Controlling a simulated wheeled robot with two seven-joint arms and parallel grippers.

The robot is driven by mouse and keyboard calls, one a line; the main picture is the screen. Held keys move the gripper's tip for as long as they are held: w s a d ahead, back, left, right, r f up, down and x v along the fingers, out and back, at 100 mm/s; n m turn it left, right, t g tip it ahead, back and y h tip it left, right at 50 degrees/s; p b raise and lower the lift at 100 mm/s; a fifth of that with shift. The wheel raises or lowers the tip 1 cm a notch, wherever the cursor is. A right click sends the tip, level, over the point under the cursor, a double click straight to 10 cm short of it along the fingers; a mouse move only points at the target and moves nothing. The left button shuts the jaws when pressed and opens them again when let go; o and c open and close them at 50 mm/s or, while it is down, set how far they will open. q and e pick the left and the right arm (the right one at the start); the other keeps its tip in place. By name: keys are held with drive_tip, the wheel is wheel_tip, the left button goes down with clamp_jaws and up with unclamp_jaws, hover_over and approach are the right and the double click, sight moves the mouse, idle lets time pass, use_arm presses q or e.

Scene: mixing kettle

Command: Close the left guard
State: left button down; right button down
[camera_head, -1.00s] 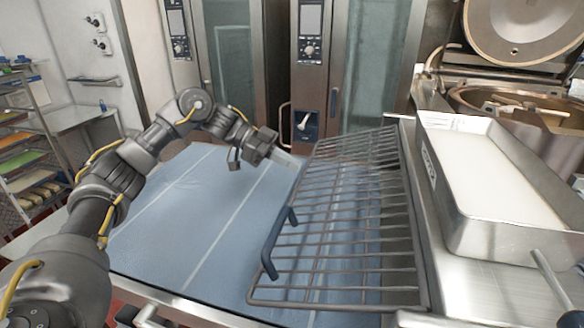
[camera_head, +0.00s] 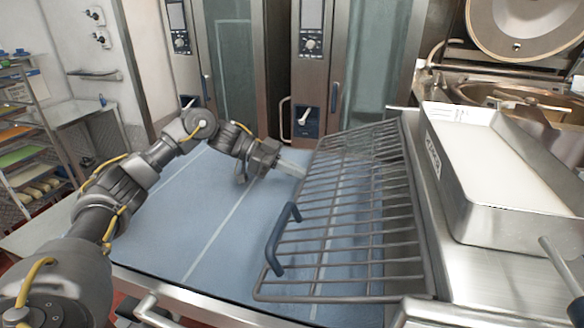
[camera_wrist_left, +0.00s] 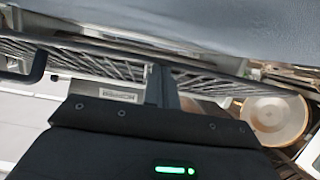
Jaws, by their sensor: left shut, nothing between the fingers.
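The left guard (camera_head: 345,222) is a grey wire grid with a blue-grey handle (camera_head: 282,240) on its left edge. It stands out at a slant over the blue belt, to the left of the steel machine side. My left gripper (camera_head: 294,168) is shut and empty. Its pale fingertips are at the far part of the guard's left edge; I cannot tell whether they touch it. The left wrist view shows the narrow shut fingers (camera_wrist_left: 161,86) in front of the guard's bars (camera_wrist_left: 105,60).
The blue belt surface (camera_head: 200,230) is clear to the left of the guard. A steel tray with white contents (camera_head: 465,205) stands on the machine at right, by an open-lidded kettle (camera_head: 500,95). Tall ovens (camera_head: 240,60) stand behind, and a shelf rack (camera_head: 25,150) is at far left.

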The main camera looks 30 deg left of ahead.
use_arm(q)
drive_tip(key=shift+r+p, duration=0.45)
drive_tip(key=shift+p, duration=0.1)
drive_tip(key=r+v, duration=0.2)
drive_tip(key=v, duration=1)
drive_tip(key=shift+d+r, duration=0.15)
drive_tip(key=shift+r, duration=0.05)
drive_tip(key=shift+w, duration=0.1)
